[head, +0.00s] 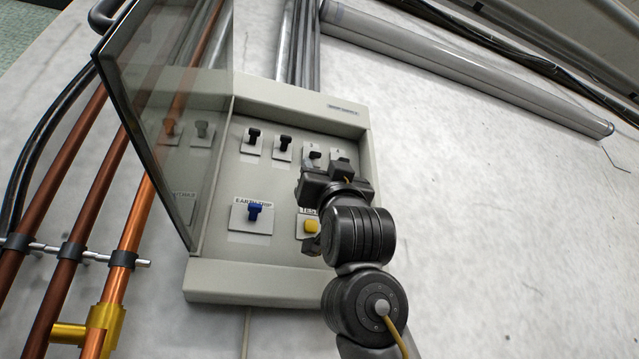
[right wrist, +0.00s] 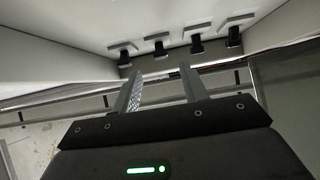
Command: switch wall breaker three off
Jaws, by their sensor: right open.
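The wall breaker panel (head: 350,118) has a row of dark toggle switches on small white plates. Breaker three (head: 315,156), third from the left, shows just above my right gripper (head: 327,182). The fourth switch is partly hidden by that gripper. In the right wrist view my right gripper (right wrist: 159,76) is open, with nothing between its fingers. The row of switches lies ahead of the fingertips there, and breaker three (right wrist: 160,48) appears to be the one in line with the gap, apart from the fingers. My left gripper is not in view.
A glass door (head: 160,110) stands open at the panel's left. A blue earth-trip switch (head: 254,211) and a yellow button (head: 312,227) sit below the row. Copper pipes (head: 150,190) run at the left.

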